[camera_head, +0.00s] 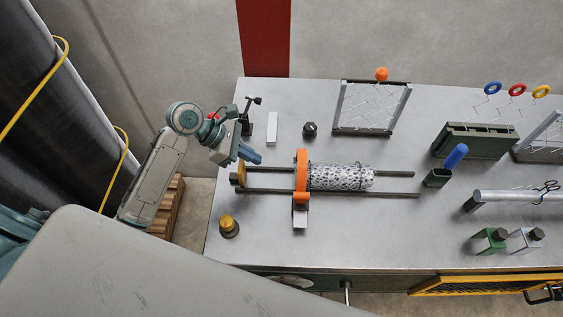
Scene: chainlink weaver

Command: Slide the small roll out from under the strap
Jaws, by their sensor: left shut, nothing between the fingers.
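The small roll (342,177) of silvery wire mesh lies on its side across two dark rails on the grey table. The orange strap (302,168) passes over the roll's left end; the part of the roll beneath it is hidden. My left gripper (250,155) is shut and empty. It is left of the strap, near the rails' left end, apart from the roll. My right gripper is out of view.
The rails (398,173) run on bare to the right of the roll. A mesh frame (371,108) stands behind it. A green cup with a blue stick (455,158) stands to the right, and a brass knob (229,226) at front left. The front middle of the table is clear.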

